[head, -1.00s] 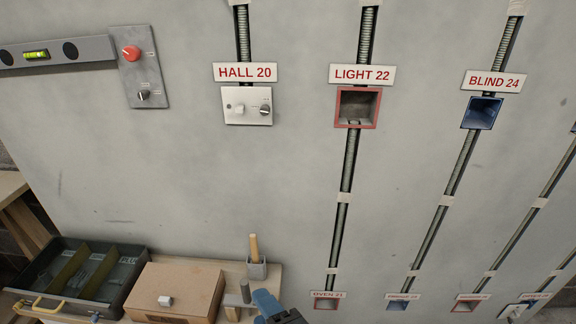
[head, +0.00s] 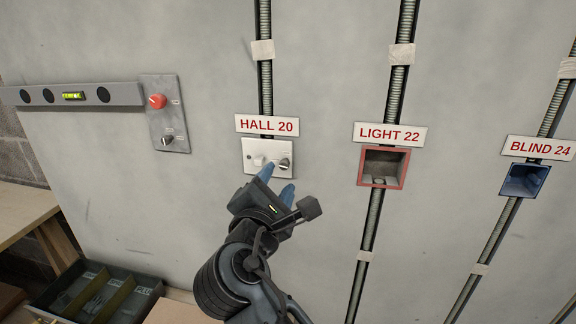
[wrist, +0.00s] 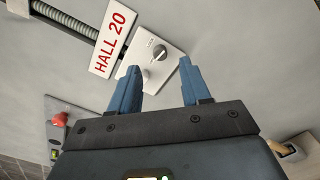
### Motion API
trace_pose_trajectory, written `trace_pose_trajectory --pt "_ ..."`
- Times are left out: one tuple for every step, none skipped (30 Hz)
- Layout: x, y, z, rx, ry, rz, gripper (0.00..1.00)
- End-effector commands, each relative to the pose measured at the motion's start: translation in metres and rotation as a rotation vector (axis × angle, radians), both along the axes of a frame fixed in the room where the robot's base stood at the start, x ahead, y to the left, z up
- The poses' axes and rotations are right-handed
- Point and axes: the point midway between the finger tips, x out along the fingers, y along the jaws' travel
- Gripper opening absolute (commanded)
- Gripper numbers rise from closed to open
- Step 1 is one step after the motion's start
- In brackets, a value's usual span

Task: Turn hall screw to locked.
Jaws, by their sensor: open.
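The hall plate (head: 249,150) is a white square under the HALL 20 label (head: 267,125). The hall screw (head: 284,163) is a small dark slotted knob on the plate's right side, with a pale switch (head: 259,160) to its left. In the wrist view the screw (wrist: 160,54) shows between and beyond the blue fingertips, with small marks beside it too small to read. My gripper (head: 277,182) is open and empty, its fingertips just below and in front of the plate. I cannot tell whether they touch it.
A grey panel (head: 151,125) with a red knob (head: 157,101) and a dark knob (head: 167,140) is on the wall at left, beside a spirit level (head: 120,96). A red-framed box (head: 363,170) is to the right under LIGHT 22. A divided tray (head: 145,285) is low left.

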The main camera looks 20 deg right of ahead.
Motion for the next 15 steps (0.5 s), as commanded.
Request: trace_pose_trajectory --pt "0.007 -0.006 0.001 -0.001 0.000 -0.002 0.47" --pt "0.010 -0.009 0.002 -0.001 0.000 -0.002 0.47" --pt "0.016 -0.012 0.002 -0.001 0.000 -0.002 0.47" --pt "0.020 -0.015 0.002 -0.001 0.000 -0.001 0.47" --pt "0.024 -0.018 0.002 0.000 0.000 -0.001 0.47" --pt "0.028 -0.021 0.001 0.001 -0.001 -0.001 0.47" --pt "0.031 -0.024 0.001 0.001 0.000 -0.001 0.47" --pt "0.035 -0.026 0.001 0.001 -0.001 0.000 0.47" --pt "0.038 -0.028 0.002 0.000 -0.001 -0.001 0.47" --pt "0.041 -0.030 0.001 0.000 -0.001 -0.001 0.47" --pt "0.043 -0.032 0.001 0.001 0.000 -0.001 0.47" --pt "0.045 -0.034 0.000 0.001 0.000 -0.001 0.47" --pt "0.046 -0.034 0.000 0.002 -0.001 0.000 0.47" --pt "0.047 -0.035 0.000 0.002 -0.001 0.001 0.47" --pt "0.048 -0.036 0.000 0.002 -0.001 0.002 0.47"
